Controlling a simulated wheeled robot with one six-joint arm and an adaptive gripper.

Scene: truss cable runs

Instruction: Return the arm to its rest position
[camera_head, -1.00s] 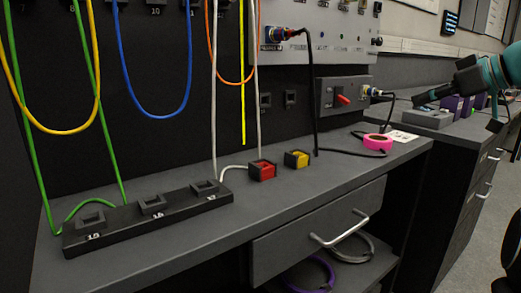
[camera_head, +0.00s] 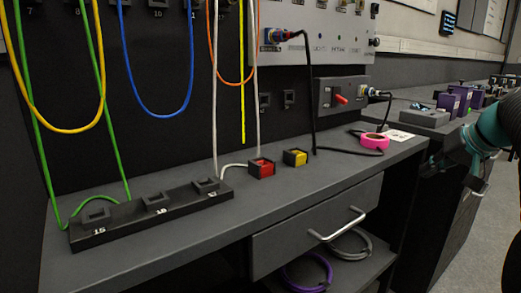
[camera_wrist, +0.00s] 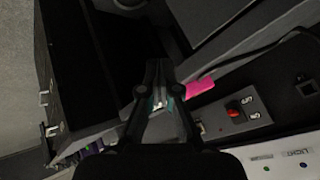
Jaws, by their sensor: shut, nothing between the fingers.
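My arm reaches in from the right edge of the head view, with teal and dark links. My gripper (camera_head: 436,164) is at its lower left end, beside the front right corner of the workbench (camera_head: 330,178). It hangs in front of the far cabinet. In the wrist view my gripper (camera_wrist: 157,68) points away from the camera with its fingers together and nothing between them. The fingers hide part of the scene behind them.
Floor (camera_head: 497,215) shows at right.

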